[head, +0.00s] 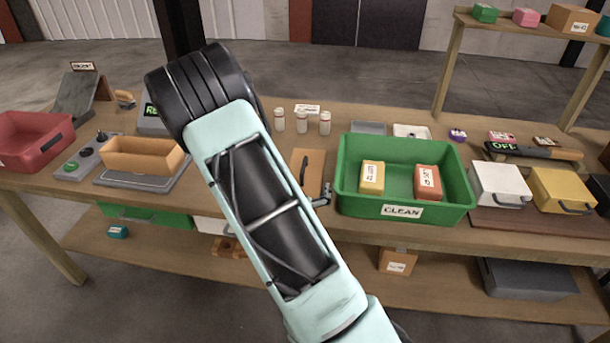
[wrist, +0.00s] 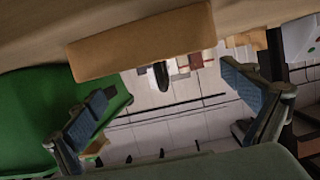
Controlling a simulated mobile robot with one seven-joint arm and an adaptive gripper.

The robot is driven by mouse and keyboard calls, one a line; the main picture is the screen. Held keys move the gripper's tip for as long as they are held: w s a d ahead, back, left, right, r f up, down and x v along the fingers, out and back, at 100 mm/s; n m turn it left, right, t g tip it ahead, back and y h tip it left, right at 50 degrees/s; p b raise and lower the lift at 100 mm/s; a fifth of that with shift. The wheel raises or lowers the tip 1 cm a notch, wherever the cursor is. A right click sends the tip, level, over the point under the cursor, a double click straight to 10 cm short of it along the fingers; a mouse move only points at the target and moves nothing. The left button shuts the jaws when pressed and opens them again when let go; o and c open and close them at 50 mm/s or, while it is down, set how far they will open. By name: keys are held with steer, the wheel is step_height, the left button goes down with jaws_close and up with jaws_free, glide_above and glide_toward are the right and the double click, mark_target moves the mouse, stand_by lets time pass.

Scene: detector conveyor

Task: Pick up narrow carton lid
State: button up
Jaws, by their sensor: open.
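The narrow carton lid appears to be the flat tan-orange slab (head: 314,165) with a dark handle, on the table left of the green bin; my arm hides part of it. In the wrist view the tan slab (wrist: 140,42) spans the upper middle, its black handle sticking out between and beyond the fingers. My gripper (wrist: 168,80) is open and empty, its blue-padded fingers spread to either side of the handle, apart from it. In the head view only a small part of the gripper shows beside the lid; my arm covers the rest.
A green CLEAN bin (head: 355,205) with two small boxes stands right of the lid. An open tan carton (head: 143,153) sits on a scale at left. White (head: 498,183) and yellow (head: 562,190) boxes are at right.

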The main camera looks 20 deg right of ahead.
steer(key=shift+f+p+x, duration=0.2)
steer(key=shift+p+x, duration=0.3)
steer(key=shift+x, duration=2.6)
steer(key=c, duration=1.2)
